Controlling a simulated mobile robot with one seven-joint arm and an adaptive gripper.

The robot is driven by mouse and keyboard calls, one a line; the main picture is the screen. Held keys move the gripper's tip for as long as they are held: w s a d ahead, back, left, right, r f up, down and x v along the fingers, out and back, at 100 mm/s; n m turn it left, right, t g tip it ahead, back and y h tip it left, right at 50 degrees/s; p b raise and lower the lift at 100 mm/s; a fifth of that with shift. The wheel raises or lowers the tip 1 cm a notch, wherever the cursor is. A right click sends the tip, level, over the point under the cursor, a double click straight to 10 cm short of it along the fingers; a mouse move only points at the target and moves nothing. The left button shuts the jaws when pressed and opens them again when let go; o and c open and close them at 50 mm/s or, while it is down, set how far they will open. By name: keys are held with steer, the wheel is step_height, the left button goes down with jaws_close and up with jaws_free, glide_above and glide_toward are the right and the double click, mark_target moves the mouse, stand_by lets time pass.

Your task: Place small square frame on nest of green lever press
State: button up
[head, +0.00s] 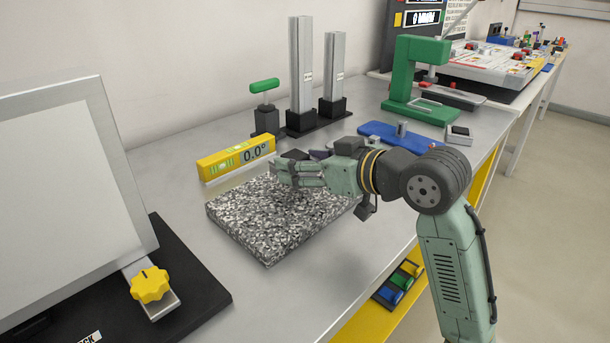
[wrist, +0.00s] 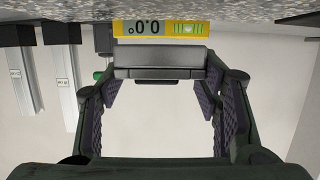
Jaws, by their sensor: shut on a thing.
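My gripper (head: 284,172) is low over the speckled granite plate, pointing left. In the wrist view, the gripper (wrist: 162,75) is shut on a dark grey bar-like piece (wrist: 160,56), seen edge-on between the fingers. It fits the small square frame, but its opening does not show. In the head view, the fingers mostly hide it. The green lever press (head: 408,75) stands at the back right, a C-shaped body with a metal lever. Its nest is low at the base and cannot be made out clearly.
The granite plate (head: 255,228) lies under my gripper. A yellow level (head: 228,160) stands behind it. A green-handled clamp (head: 265,120) and two metal columns (head: 301,65) stand farther back. A blue plate (head: 385,134) and small grey box (head: 459,134) lie near the press.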

steer(key=shift+f, duration=1.7)
steer(key=shift+f, duration=0.15)
steer(key=o, duration=1.4)
